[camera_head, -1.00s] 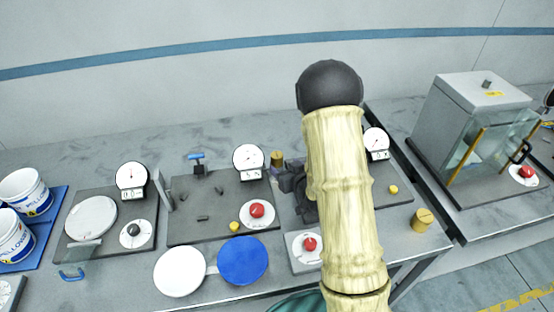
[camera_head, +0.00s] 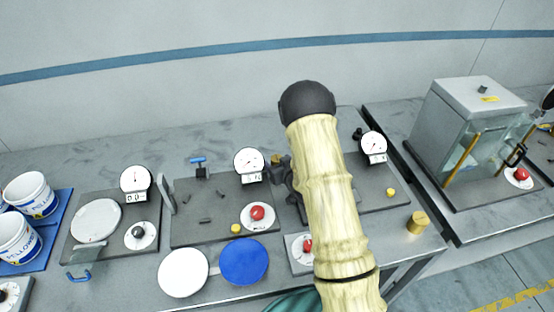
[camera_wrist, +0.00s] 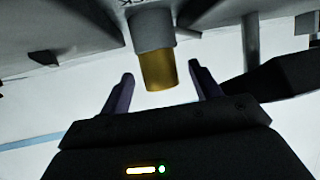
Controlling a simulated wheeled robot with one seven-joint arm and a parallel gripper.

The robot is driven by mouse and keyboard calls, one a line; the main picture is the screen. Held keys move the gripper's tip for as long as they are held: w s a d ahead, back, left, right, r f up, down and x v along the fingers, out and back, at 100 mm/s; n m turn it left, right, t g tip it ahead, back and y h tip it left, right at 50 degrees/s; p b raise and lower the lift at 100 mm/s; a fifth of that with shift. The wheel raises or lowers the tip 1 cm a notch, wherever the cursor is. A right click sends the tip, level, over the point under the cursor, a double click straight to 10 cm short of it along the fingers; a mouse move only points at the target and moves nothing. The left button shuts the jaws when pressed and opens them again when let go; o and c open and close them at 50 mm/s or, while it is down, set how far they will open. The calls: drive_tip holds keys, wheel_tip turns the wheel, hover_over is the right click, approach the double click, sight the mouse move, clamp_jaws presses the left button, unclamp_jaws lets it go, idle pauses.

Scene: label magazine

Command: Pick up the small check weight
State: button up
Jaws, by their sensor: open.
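In the wrist view a brass cylinder (camera_wrist: 158,70) with a grey part (camera_wrist: 152,28) at its base lies beyond and between the two fingertips of my gripper (camera_wrist: 158,84). The fingers are apart and do not visibly close on it. In the head view my dark gripper (camera_head: 283,172) is mostly hidden by my arm, near a partly hidden brass piece (camera_head: 275,158). Other brass weights are a larger one (camera_head: 417,222) at the bench's right front, a small one (camera_head: 390,192) on the right plate and another small one (camera_head: 235,228) by a red knob. I cannot tell which is the small check weight.
Dial gauges (camera_head: 249,161) (camera_head: 373,146) stand near my gripper. A red knob (camera_head: 257,212) and a blue disc (camera_head: 243,261) lie left of my arm. A glass-fronted cabinet (camera_head: 475,135) stands right. White buckets (camera_head: 30,194) stand on a blue tray at far left.

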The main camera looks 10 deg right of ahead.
sight(277, 158)
drive_tip(key=shift+x, duration=0.85)
drive_tip(key=shift+r, duration=0.1)
clamp_jaws()
wheel_tip(277, 158, up, 18)
drive_tip(key=b, duration=0.2)
idle(0.3)
idle(0.5)
